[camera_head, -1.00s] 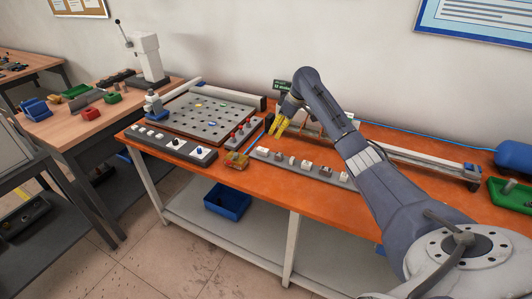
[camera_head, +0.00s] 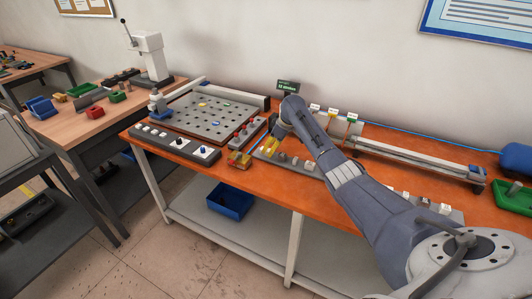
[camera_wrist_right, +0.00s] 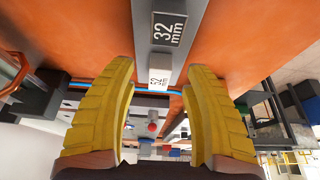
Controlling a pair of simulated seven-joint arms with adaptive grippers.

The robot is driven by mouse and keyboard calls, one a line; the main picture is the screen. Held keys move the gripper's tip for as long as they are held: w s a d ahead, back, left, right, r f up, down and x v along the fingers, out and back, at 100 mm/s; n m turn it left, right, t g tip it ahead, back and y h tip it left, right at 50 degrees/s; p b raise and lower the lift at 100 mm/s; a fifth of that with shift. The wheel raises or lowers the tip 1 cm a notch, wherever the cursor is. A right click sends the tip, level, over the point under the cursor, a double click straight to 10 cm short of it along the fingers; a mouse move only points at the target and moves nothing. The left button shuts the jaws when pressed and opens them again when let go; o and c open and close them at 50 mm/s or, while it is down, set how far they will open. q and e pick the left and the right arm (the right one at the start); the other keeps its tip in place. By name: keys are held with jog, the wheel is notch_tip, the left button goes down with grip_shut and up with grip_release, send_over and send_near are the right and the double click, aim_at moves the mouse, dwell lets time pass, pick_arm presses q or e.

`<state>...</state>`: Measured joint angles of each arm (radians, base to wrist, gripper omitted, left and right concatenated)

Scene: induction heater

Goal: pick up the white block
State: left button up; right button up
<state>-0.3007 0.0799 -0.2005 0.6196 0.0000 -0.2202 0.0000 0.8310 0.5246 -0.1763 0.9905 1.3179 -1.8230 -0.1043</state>
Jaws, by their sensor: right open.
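My right gripper (camera_head: 269,147) is low over the left part of the grey rail (camera_head: 314,173) on the orange table, with its yellow fingers apart. In the right wrist view, the open gripper (camera_wrist_right: 160,105) has one finger on each side. In the head view my gripper and arm hide part of the row, so I cannot single out this block there. My left gripper is not in view.
A perforated grey board (camera_head: 210,117) and a control strip (camera_head: 175,143) are on the left of the table. Behind my arm stands a long rail (camera_head: 420,160). A green tray (camera_head: 512,197) is at right.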

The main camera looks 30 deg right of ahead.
jog(key=shift+x, duration=1.4)
jog(key=shift+o, duration=0.2)
grip_shut()
